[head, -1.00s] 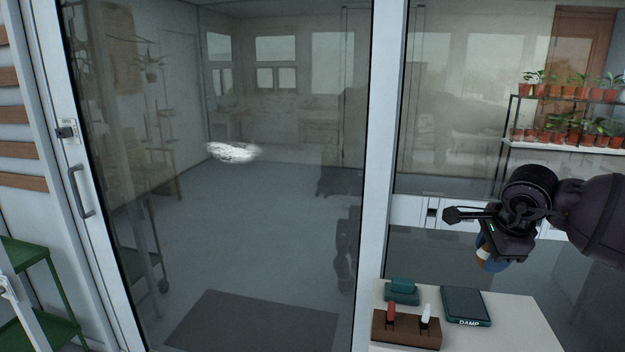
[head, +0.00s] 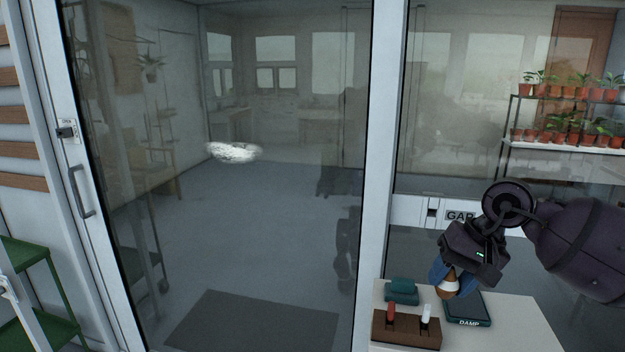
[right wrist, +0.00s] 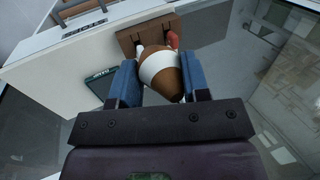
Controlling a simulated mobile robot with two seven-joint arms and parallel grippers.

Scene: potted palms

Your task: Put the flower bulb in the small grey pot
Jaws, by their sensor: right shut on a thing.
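No small grey pot shows in either view. My left gripper is not in view.
The pale counter (head: 520,325) bears a dark tray marked DAMP (head: 470,312), a teal block (head: 402,288) and a brown wooden block (head: 405,330) with a red and a white peg. Glass panes stand behind. A green shelf (head: 30,250) is at left.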

